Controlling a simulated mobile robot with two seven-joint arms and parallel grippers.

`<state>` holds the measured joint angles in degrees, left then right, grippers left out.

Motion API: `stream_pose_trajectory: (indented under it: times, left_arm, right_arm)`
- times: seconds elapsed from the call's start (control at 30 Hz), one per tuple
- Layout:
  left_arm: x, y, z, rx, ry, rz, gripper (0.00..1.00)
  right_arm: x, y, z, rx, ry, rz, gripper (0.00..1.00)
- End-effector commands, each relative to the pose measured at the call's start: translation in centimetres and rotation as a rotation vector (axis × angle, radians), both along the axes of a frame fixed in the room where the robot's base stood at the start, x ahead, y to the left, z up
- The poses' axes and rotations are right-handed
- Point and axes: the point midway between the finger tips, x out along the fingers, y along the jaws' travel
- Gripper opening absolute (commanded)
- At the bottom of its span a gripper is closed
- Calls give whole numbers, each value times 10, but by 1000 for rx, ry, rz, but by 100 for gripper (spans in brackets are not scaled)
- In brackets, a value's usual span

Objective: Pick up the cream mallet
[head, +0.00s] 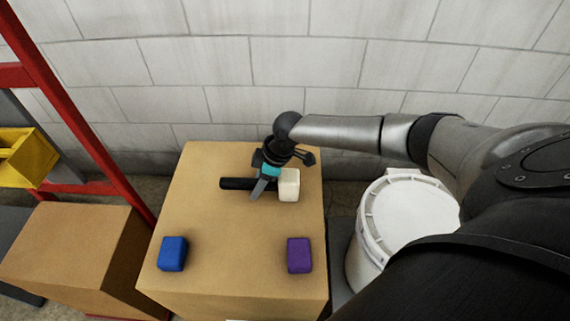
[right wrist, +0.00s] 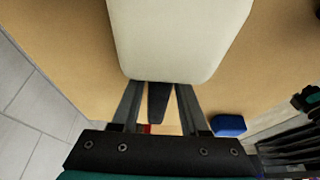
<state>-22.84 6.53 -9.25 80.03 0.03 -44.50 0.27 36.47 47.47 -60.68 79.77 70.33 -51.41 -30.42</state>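The cream mallet lies on a cardboard box (head: 205,220), its pale block head (head: 289,185) to the right and its black handle (head: 235,184) pointing left. My right gripper (head: 262,190) reaches down over the handle, close beside the head. In the right wrist view the cream head (right wrist: 178,35) fills the top middle. The handle (right wrist: 157,103) runs between the two fingers, with a gap showing on each side, so the gripper is open around it. My left gripper is not in the head view; a dark part with a green patch at the right wrist view's right edge may be it.
A blue block (head: 173,253) and a purple block (head: 299,255) stand near the box's front. A white lidded bucket (head: 408,215) is to the right. A lower carton (head: 75,245), red frame (head: 95,160) and yellow bin (head: 28,160) are left. A block wall stands behind.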

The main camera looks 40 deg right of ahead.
Motion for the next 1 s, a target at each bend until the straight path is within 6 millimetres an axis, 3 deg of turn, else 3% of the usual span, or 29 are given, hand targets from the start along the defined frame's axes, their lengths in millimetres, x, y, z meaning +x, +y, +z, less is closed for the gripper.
stream_pose_trajectory:
  times: [0.07, 0.37, 1.0]
  left_arm:
    - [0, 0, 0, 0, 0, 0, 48]
    - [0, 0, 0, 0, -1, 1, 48]
    - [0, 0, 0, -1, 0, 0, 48]
  right_arm:
    - [0, 0, 0, 0, 0, 0, 34]
    - [0, 0, 0, 0, 0, 0, 0]
    - [0, 0, 1, -1, -1, 0, 0]
